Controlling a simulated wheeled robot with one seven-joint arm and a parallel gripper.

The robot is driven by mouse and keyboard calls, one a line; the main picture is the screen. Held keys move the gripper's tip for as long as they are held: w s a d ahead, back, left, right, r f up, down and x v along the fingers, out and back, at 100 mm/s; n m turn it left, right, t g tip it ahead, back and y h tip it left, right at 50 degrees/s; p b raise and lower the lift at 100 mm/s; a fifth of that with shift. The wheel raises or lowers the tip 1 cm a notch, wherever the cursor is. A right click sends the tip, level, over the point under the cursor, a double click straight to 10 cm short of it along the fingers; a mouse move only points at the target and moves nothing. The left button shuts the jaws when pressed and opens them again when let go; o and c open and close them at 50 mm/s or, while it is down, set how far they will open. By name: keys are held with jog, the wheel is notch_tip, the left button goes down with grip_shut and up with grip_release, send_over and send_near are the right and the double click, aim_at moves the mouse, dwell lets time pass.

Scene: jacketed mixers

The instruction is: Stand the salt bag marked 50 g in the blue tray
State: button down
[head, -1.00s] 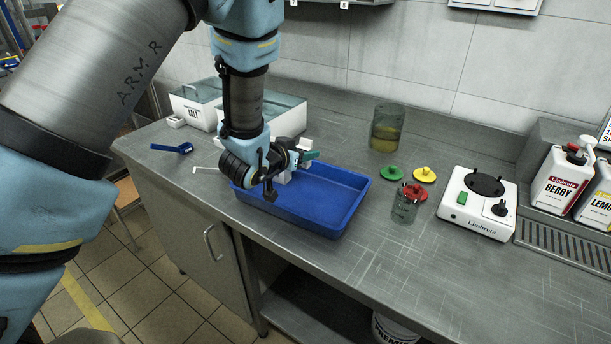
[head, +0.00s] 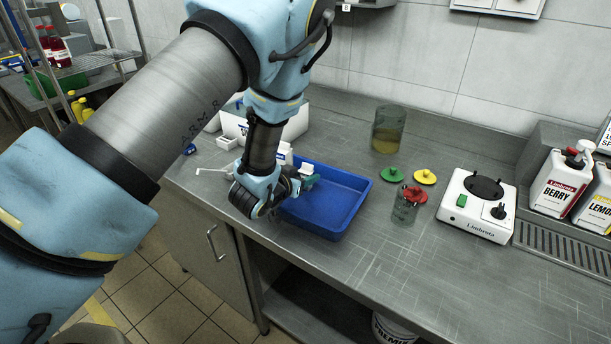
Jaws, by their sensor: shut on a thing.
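The blue tray (head: 345,215) lies on the steel bench, and its inside looks empty where I can see it. My gripper (head: 304,180) is at the tray's left end, low over the rim. It is shut on a small white thing, taken to be the salt bag (head: 307,169), which is mostly hidden by the gripper. No 50 g mark can be read, and I cannot tell whether the bag touches the tray floor.
A white bin (head: 294,126) stands behind my arm. Right of the tray are a glass beaker (head: 405,208), a green lid (head: 391,174), a yellow lid (head: 425,177) and a tall jar (head: 387,130). Further right are a white mixer base (head: 477,204) and a Berry jug (head: 557,185).

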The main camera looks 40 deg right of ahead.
jog(key=shift+c, duration=2)
grip_release()
jog(key=shift+f, duration=0.1)
jog(key=shift+r, duration=0.25)
jog(key=b+v, duration=0.3)
jog(key=v, duration=0.7)
jog(key=shift+a+b, duration=0.3)
jog(key=shift+b, duration=0.1)
jog(key=shift+v, duration=0.75)
